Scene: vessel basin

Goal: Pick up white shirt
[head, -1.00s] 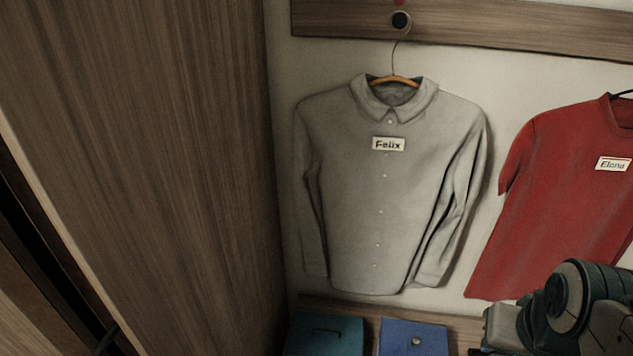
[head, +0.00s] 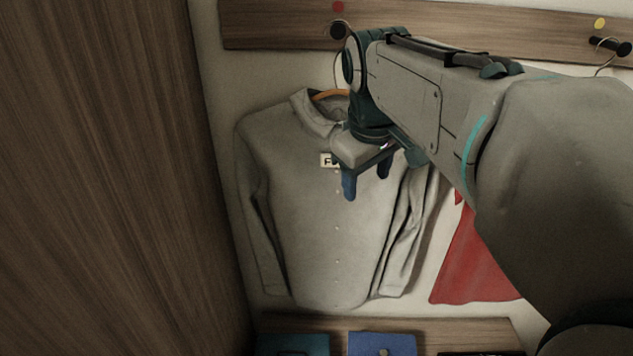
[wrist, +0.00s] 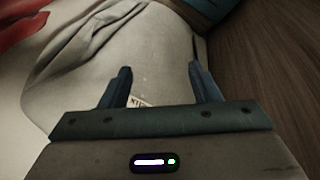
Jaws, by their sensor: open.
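The white shirt (head: 300,225) looks pale grey and hangs on an orange hanger (head: 325,95) from a dark peg (head: 338,30) on the wall board. Its name tag (head: 328,160) is partly hidden by my gripper. My gripper (head: 367,188) is open and empty, in front of the shirt's upper chest, fingers pointing down. In the wrist view the shirt (wrist: 150,45) fills the space beyond the two spread fingers (wrist: 163,80), with part of the tag (wrist: 141,100) between them. I cannot tell whether the fingers touch the cloth.
A red shirt (head: 470,260) hangs to the right, mostly hidden behind my arm. A wooden panel (head: 100,180) stands close on the left. Below are a shelf edge (head: 400,324), a teal item (head: 292,344) and a blue item (head: 385,344). More pegs (head: 610,46) line the board.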

